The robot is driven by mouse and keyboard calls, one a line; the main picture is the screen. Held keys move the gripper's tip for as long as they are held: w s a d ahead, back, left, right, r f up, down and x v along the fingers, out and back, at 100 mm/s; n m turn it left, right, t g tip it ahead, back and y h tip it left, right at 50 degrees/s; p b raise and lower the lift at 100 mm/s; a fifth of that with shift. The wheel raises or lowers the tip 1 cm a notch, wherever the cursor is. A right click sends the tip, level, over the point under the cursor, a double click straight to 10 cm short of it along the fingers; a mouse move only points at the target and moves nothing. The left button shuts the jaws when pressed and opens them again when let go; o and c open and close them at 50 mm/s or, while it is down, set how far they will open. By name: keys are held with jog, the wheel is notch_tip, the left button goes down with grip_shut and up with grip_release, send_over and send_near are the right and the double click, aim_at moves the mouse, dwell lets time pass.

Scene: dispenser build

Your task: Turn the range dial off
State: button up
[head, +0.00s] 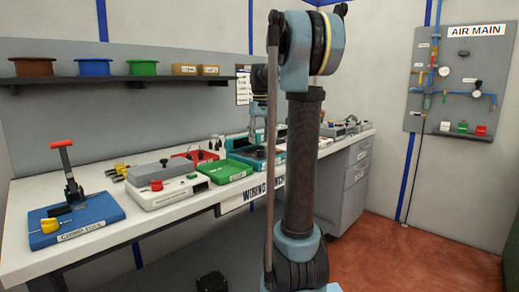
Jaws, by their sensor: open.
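I cannot make out a range dial for certain. A white boxed device (178,193) with a grey top and small controls on its front sits on the bench; its controls are too small to read. My arm stands upright in front of the bench and hides part of its right half.
The white bench (30,205) also holds a blue crimp tool base (95,232) with a red-handled lever, a green tray (222,172) and a red tray (190,155). A shelf (120,80) with bins hangs behind. An air main panel (462,75) is on the right wall. Red floor (430,250) is clear at right.

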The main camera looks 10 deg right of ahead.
notch_tip(320, 180, up, 6)
jog(key=shift+f, duration=0.1)
dwell(0.4)
jog(key=s+a+f+m+t, duration=0.1)
jog(key=s+f+m+t, duration=0.1)
jog(key=s+f, duration=2.9)
jog(key=s, duration=0.4)
jog(key=shift+f+m, duration=0.2)
jog(key=shift+m, duration=0.1)
